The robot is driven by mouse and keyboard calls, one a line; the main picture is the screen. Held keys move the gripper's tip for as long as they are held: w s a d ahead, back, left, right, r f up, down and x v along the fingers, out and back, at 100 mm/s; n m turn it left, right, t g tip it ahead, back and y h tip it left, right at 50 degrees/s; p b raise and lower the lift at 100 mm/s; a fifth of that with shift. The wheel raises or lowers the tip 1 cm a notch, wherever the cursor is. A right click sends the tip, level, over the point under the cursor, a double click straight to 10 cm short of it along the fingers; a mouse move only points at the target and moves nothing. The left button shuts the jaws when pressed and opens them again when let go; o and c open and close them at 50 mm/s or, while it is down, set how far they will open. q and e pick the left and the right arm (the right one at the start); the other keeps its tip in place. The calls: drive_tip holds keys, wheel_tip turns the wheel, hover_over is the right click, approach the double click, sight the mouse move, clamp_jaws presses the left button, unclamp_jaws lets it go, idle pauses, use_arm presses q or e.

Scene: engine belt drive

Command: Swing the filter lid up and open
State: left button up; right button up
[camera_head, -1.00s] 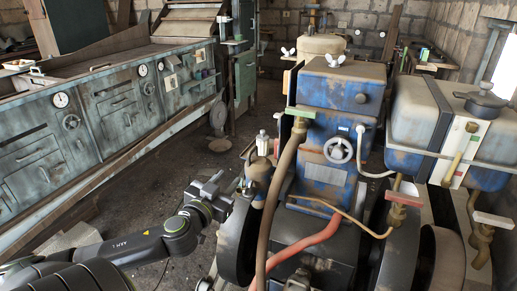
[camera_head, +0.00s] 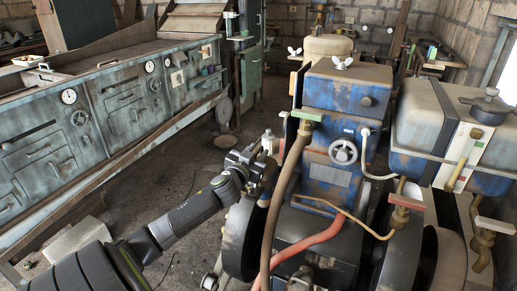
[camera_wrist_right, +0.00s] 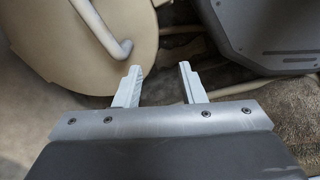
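A blue box (camera_head: 346,92) with a worn top (camera_head: 350,72) stands on the engine and looks like the filter housing; its top lies flat and closed. A white wing nut (camera_head: 341,63) sits on the top and another (camera_head: 294,51) beside its far left edge. My left gripper (camera_head: 254,157) is left of and below the box, close to a small brown canister beside the engine, and apart from the box. Its fingers are too small and dark to read. My right gripper (camera_wrist_right: 159,72) is open and empty in the wrist view, near a beige round part (camera_wrist_right: 85,40).
A beige tank (camera_head: 410,105) stands right of the box. A brown hose (camera_head: 286,185) and a red hose (camera_head: 318,240) run in front of the engine. A handwheel (camera_head: 343,152) sits on its front. Green cabinets (camera_head: 110,115) line the left; floor between is mostly clear.

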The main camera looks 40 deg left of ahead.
use_arm(q)
drive_tip(key=shift+w+a, duration=0.2)
drive_tip(key=shift+w, duration=0.45)
clamp_jaws()
